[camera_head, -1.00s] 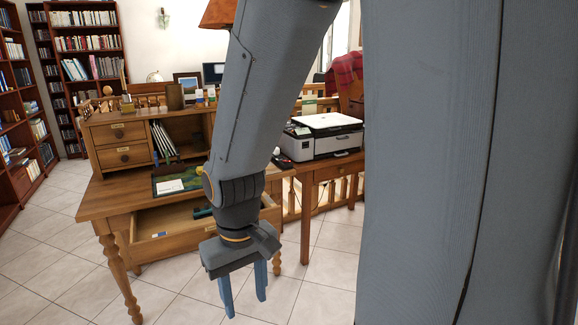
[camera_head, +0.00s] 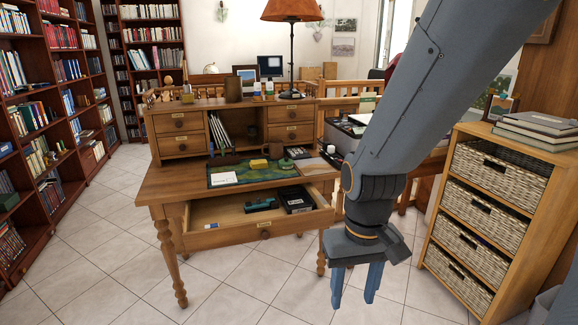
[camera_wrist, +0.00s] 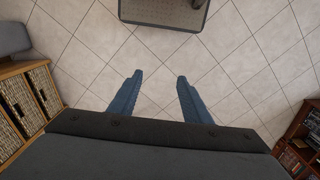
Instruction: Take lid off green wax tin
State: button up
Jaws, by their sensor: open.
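My gripper (camera_head: 354,298) is open and empty, pointing down in front of the desk's right side, over the tiled floor. In the wrist view its two blue fingers (camera_wrist: 160,78) are apart with only floor tiles between them. On the wooden desk (camera_head: 165,186) a small green round item (camera_head: 286,164) lies at the right of the dark green mat; it may be the green wax tin, but it is too small to tell tin from lid. The gripper is well away from it, nearer the camera and lower.
The desk drawer (camera_head: 228,236) is pulled open, holding dark items. A yellow block (camera_head: 259,164) and a white card (camera_head: 223,178) are on the desk. A lamp (camera_head: 292,45) stands behind. A basket cabinet (camera_head: 480,215) stands at right, bookshelves (camera_head: 50,110) at left. Floor in front is clear.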

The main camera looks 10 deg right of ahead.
aim_at(287, 161)
jog(key=z, duration=0.4)
jog(key=i, duration=0.75)
jog(key=z, duration=0.5)
jog(key=i, duration=0.8)
jog(key=u, duration=0.6)
jog(key=i, duration=0.8)
jog(key=u, duration=0.55)
